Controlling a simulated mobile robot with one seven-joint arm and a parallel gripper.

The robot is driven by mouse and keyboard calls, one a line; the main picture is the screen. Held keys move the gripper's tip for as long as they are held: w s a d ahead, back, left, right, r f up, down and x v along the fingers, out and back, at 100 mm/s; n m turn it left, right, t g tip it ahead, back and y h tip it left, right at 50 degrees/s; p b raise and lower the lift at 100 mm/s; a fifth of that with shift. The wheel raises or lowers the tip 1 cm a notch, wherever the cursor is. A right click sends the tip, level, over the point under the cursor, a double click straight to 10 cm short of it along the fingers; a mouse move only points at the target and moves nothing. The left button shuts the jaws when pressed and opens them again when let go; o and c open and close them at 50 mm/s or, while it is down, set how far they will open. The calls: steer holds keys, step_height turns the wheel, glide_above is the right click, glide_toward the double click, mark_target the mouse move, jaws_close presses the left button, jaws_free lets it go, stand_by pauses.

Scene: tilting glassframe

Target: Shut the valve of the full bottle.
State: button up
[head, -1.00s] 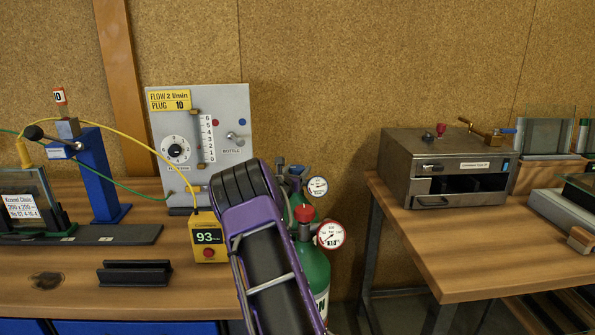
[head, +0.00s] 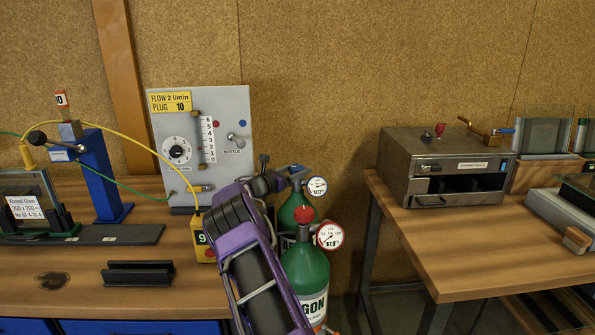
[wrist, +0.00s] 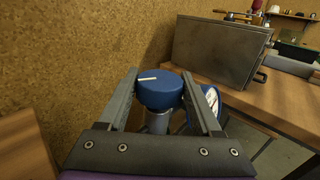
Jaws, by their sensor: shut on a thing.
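Two green bottles stand at the right end of the left bench. The front bottle (head: 306,270) has a red valve knob (head: 305,214) and a red-rimmed gauge (head: 330,236). The rear bottle (head: 290,212) is partly hidden and carries a blue-rimmed gauge (head: 317,187). In the wrist view its blue valve knob (wrist: 160,94) with a white line sits between the fingers of my gripper (wrist: 159,75), which is shut on it. The blue-rimmed gauge shows in part behind the right finger. The gauge needles are too small to read surely.
A grey panel (head: 232,110) with a dial, flow tube and "BOTTLE" switch stands behind my arm. A yellow meter (head: 199,250) is partly covered by my arm. A metal oven box (head: 400,165) stands on the right bench (head: 440,250). A gap separates the benches.

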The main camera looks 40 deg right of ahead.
steer(key=shift+m+g+b, duration=0.4)
steer(key=shift+m+g, duration=0.1)
steer(key=shift+g, duration=0.3)
steer(key=o, duration=1.3)
steer(key=shift+o, duration=0.2)
steer(key=shift+r+n+t+p, duration=0.15)
steer(key=shift+n+t+p, duration=0.15)
steer(key=shift+t+p, duration=0.2)
